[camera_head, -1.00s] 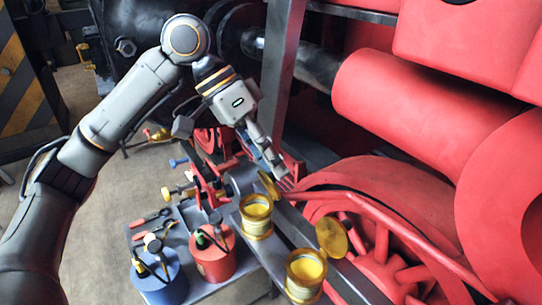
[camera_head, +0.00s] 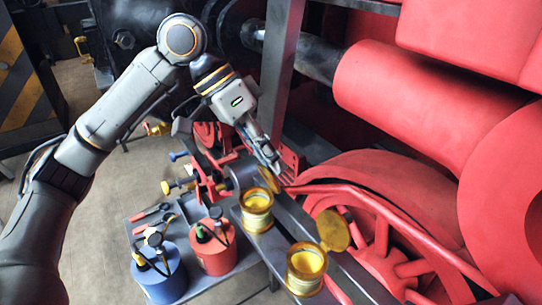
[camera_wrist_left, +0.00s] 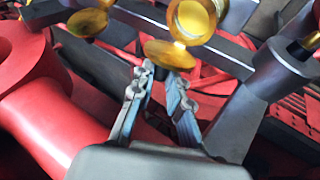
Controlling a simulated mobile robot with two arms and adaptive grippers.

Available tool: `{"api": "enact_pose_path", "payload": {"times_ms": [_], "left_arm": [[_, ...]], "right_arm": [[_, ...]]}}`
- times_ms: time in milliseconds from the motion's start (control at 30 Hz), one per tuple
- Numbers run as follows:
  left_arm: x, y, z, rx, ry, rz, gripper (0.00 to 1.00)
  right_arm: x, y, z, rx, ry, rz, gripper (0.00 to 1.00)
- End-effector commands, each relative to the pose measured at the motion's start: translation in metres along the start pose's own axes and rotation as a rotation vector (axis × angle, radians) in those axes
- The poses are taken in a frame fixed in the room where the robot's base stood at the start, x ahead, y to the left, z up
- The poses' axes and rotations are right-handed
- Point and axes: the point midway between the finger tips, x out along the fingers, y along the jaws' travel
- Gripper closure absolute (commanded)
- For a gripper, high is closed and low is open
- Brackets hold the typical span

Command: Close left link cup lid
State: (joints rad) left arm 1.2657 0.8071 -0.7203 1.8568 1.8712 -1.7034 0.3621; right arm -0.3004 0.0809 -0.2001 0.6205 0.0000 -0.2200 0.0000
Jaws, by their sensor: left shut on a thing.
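The left link cup (camera_head: 257,212) is a brass cup with a yellow inside, standing on the dark link bar. Its round brass lid (camera_head: 269,180) stands raised at the cup's far side, and the cup is open. In the left wrist view the lid (camera_wrist_left: 168,54) hangs below the cup mouth (camera_wrist_left: 192,18). My left gripper (camera_head: 276,170) is at the lid; its fingertips (camera_wrist_left: 160,72) are shut on the lid's edge, though a gap shows between the fingers lower down. My right gripper is not in view.
A second brass cup (camera_head: 305,270) stands nearer, its lid (camera_head: 333,230) open. A red oil can (camera_head: 213,248) and a blue one (camera_head: 158,275) stand on a low bench at left. A red wheel (camera_head: 385,235) and red rods lie close on the right.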

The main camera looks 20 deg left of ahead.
Motion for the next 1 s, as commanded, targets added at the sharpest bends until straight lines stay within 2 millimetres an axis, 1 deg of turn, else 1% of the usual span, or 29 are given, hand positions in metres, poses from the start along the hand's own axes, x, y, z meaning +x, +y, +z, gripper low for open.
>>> {"api": "enact_pose_path", "payload": {"times_ms": [33, 167, 367, 667, 1000], "left_arm": [[0.001, -0.002, 0.003, 0.007, 0.020, 0.000, 1.00], [0.001, -0.002, 0.009, 0.040, 0.084, 0.002, 1.00], [0.002, -0.004, 0.022, 0.112, 0.231, 0.006, 1.00], [0.005, -0.005, 0.042, 0.238, 0.477, 0.018, 1.00], [0.011, -0.009, 0.061, 0.370, 0.733, 0.031, 1.00]], "right_arm": [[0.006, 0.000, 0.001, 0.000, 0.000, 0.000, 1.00], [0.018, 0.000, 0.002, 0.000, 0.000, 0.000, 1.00], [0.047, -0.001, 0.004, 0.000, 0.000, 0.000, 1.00], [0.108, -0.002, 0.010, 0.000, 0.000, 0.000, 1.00], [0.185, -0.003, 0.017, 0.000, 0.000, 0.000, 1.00]]}}
